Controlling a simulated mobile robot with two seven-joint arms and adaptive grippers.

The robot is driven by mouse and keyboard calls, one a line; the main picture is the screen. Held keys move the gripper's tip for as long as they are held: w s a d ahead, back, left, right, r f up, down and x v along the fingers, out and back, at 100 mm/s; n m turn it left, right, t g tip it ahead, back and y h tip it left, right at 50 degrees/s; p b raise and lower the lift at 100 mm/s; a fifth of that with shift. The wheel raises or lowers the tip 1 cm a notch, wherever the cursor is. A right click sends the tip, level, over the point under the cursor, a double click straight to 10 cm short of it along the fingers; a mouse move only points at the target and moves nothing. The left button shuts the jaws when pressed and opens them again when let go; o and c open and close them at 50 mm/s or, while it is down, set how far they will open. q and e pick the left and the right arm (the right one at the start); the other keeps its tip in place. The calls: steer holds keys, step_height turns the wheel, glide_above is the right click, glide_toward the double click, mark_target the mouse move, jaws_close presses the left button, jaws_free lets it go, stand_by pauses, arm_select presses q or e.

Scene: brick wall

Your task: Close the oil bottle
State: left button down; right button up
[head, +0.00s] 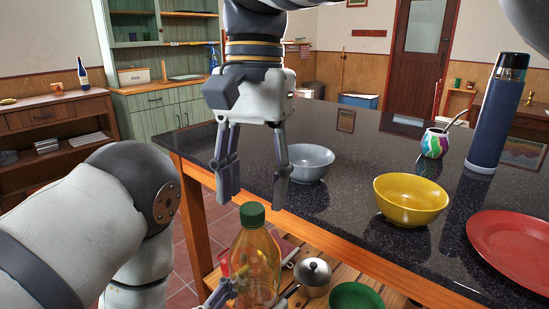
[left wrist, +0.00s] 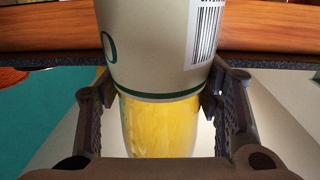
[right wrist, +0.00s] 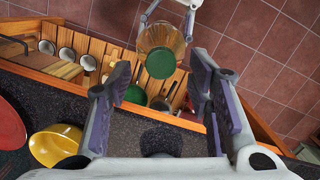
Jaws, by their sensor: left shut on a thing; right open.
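The oil bottle (head: 254,258) is clear with yellowish contents and stands upright beside the table's front edge. A green cap (head: 252,214) sits on its top; I cannot tell how tight it is. My left gripper (head: 255,291) is shut around the bottle's body. In the left wrist view, its fingers press both sides of the bottle's pale label (left wrist: 150,50), with yellow oil below. My right gripper (head: 254,198) is open and empty, pointing down just above the cap. In the right wrist view, the cap (right wrist: 161,62) shows beyond and between the open fingers (right wrist: 160,78).
The dark table (head: 330,215) holds a grey bowl (head: 308,163), a yellow bowl (head: 410,200), a red plate (head: 515,246), a colourful cup (head: 434,144) and a blue flask (head: 495,120). A wooden shelf below holds a metal pot (head: 313,275) and a green bowl (head: 355,296).

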step_height(320, 180, up, 3)
steer(key=shift+s+a, duration=0.1)
steer(key=shift+s, duration=0.05)
steer(key=shift+c, duration=0.3)
